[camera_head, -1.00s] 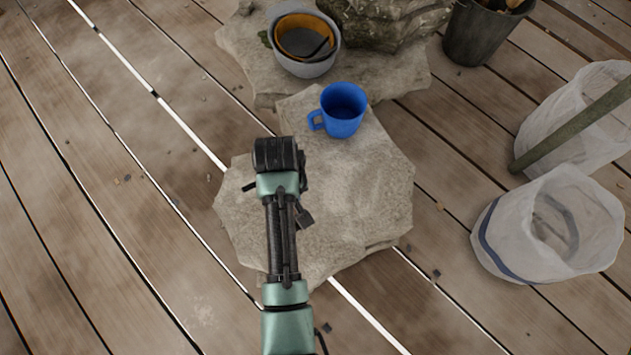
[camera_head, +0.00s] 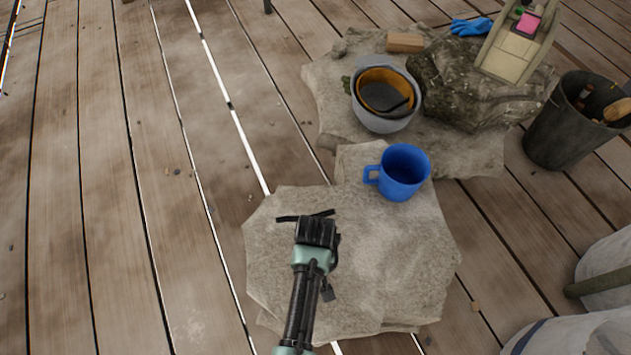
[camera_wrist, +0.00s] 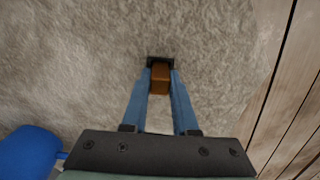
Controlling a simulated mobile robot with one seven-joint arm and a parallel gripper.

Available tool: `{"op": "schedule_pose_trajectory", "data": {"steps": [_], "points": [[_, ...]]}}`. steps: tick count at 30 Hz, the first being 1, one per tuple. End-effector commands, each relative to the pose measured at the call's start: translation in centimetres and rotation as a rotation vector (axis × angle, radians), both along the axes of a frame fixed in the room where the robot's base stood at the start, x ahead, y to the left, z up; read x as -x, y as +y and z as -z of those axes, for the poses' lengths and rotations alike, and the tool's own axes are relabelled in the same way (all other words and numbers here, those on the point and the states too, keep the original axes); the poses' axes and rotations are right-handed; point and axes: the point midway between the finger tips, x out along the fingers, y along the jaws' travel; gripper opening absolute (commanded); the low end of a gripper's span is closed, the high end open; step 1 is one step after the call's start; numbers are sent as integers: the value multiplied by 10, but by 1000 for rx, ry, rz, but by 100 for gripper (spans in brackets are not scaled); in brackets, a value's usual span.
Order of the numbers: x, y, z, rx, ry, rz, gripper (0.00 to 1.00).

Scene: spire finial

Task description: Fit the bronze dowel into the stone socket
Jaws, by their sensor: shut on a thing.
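My gripper (camera_wrist: 161,82) shows in the wrist view with two blue fingers closed on a small bronze-brown block-like piece, the bronze dowel (camera_wrist: 160,78). A dark piece lies across the fingertips, and I cannot tell what it is. In the head view my gripper (camera_head: 307,216) is over the left part of a pale, rough stone slab (camera_head: 390,265); the dowel is hidden there. The slab also fills most of the wrist view (camera_wrist: 75,70). I cannot make out a socket opening in either view, nor how far the dowel is from the stone.
A blue mug (camera_head: 402,178) stands on the slab's back corner; it also shows in the wrist view (camera_wrist: 28,152). Behind are a grey helmet-like bowl (camera_head: 385,122), a tan block (camera_head: 405,42), blue gloves (camera_head: 470,26) and a dark bucket (camera_head: 562,135). The plank floor (camera_head: 90,230) at left is mostly clear.

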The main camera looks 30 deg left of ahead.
Motion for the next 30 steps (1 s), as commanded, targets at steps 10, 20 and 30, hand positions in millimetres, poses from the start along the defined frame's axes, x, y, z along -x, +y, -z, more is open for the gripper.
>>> {"op": "schedule_pose_trajectory", "data": {"steps": [10, 20, 30], "points": [[-1, 1, 3, 0, -2, 0, 0], [0, 0, 3, -1, -1, -1, 57], [-1, 0, -23, -1, -3, -1, 57]]}}
